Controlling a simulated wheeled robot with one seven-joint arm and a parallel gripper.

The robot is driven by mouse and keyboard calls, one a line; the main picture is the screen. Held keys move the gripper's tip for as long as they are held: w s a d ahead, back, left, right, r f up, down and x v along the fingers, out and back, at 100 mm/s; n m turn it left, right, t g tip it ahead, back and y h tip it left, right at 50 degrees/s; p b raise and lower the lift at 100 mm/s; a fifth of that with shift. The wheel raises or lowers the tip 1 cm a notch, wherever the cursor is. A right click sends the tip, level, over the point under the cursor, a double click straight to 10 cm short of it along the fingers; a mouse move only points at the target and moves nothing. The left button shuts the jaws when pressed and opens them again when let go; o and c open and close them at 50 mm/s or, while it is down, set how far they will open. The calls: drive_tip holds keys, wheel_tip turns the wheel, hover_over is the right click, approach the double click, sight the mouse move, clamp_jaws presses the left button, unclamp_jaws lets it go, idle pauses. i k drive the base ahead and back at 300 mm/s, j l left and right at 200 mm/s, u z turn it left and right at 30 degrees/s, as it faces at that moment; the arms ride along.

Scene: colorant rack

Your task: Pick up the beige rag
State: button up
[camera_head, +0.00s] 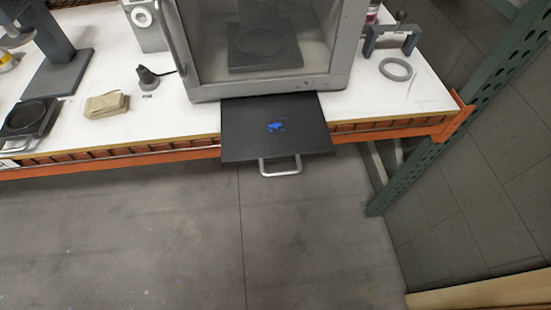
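The beige rag (106,104) lies folded on the white bench top, left of the middle of the view and a little back from the front edge. Nothing covers it. My gripper and arm are not in view.
A grey cabinet (340,50) stands right of the rag, with a black tray (240,145) with blue stains sticking out past the bench edge. A small dark knob-like device (148,76) and a black round-plated device (22,120) flank the rag. A grey ring (396,69) lies at right.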

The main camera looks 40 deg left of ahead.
sight(103, 106)
drive_tip(key=u, duration=2)
